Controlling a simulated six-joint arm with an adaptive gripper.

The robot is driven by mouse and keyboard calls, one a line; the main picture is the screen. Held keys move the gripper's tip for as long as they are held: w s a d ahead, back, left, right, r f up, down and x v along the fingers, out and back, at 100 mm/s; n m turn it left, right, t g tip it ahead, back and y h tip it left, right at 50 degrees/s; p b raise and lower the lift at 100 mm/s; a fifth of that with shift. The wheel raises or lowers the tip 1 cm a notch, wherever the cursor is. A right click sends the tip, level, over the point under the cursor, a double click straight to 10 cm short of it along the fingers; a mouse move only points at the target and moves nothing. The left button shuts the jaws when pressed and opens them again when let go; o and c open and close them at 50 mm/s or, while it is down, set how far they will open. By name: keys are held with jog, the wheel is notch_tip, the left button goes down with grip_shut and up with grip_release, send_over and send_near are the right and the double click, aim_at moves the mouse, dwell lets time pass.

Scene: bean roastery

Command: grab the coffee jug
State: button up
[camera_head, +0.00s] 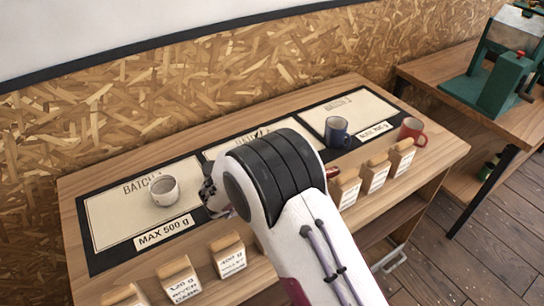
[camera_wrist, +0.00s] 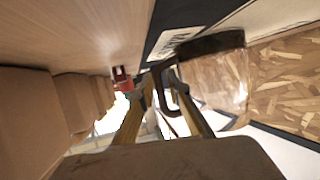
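The coffee jug (camera_wrist: 222,82) shows in the wrist view at the right, with a clear glass body and a dark brown band. A dark handle (camera_wrist: 167,112) is on its left side. The picture is turned, with the table at the top. My gripper (camera_wrist: 161,76) reaches toward the handle with two tan fingers spread apart, one on each side of it. Whether they touch the handle I cannot tell.
A white cup (camera_head: 164,191) stands on the left mat. Several paper bags (camera_head: 181,279) line the table's front edge, close to my arm. A green machine (camera_head: 501,85) is at far right.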

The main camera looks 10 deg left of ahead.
grip_shut()
jog(key=shift+r, duration=0.3)
dwell(0.5)
jog(key=shift+r, duration=4.7)
